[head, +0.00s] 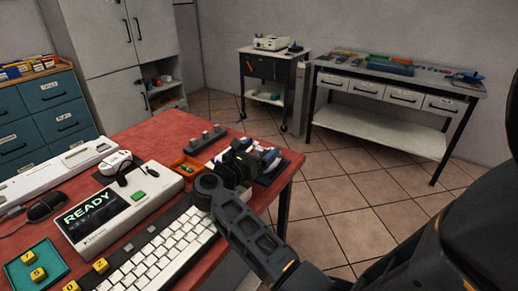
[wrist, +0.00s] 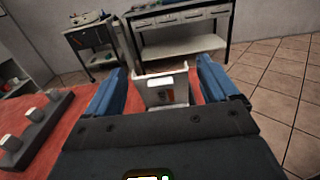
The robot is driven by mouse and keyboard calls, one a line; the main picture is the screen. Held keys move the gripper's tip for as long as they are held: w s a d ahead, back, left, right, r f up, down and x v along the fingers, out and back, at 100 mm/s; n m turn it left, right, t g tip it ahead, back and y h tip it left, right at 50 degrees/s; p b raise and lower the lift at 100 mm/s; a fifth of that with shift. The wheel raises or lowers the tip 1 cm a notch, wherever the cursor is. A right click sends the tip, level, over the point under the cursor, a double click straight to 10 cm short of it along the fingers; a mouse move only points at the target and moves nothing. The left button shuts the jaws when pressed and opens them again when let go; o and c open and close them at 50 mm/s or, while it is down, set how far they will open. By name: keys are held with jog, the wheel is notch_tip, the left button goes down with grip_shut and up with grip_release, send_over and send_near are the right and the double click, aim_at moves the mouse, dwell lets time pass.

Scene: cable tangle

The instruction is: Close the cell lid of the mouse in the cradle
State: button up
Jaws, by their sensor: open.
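My gripper (head: 262,157) is at the right end of the red table, above a dark pad (head: 290,166). In the wrist view my gripper (wrist: 162,88) is open, with a blue finger on each side. Between and beyond the fingers stands a white, open-topped piece (wrist: 166,91) with a dark and reddish mark; I cannot tell whether it is the cradle or part of the mouse. No contact with it is visible. A white rounded object like a mouse (head: 115,160) sits behind the READY display. I cannot make out a cell lid in either view.
The READY console (head: 92,207), white keyboard (head: 160,262), black mouse (head: 46,205) and orange tray (head: 188,169) crowd the table (head: 158,133). A dark block with several grey knobs (head: 206,137) stands left of my gripper. Tiled floor lies right of the table.

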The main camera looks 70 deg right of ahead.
jog(key=shift+c, duration=0.4)
jog(key=c, duration=1)
